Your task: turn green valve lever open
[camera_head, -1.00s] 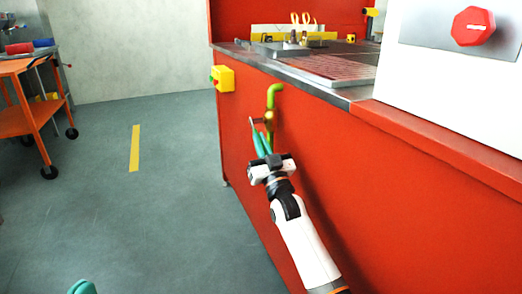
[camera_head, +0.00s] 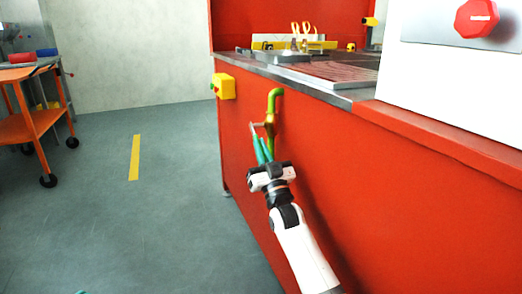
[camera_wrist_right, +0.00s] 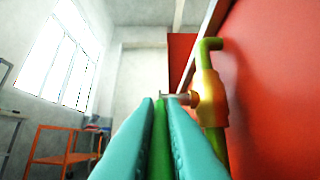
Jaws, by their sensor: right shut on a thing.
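The valve is a brass body (camera_head: 270,121) on a green pipe (camera_head: 274,100) on the red side panel of the machine. In the right wrist view the brass body (camera_wrist_right: 208,98) is right of the fingers. The green lever (camera_wrist_right: 160,140) hangs between the teal fingers of my right gripper (camera_wrist_right: 160,105), joined to the valve by a thin grey piece (camera_wrist_right: 176,98). My right gripper (camera_head: 262,148) is shut on the lever, just below and left of the valve. The lever is mostly hidden in the head view. Only a sliver of teal at the bottom edge shows my left gripper (camera_head: 80,292).
A yellow switch box (camera_head: 224,86) sits on the panel left of the valve. The steel counter edge (camera_head: 300,85) runs above. An orange cart (camera_head: 30,115) stands far left. The grey floor between is clear.

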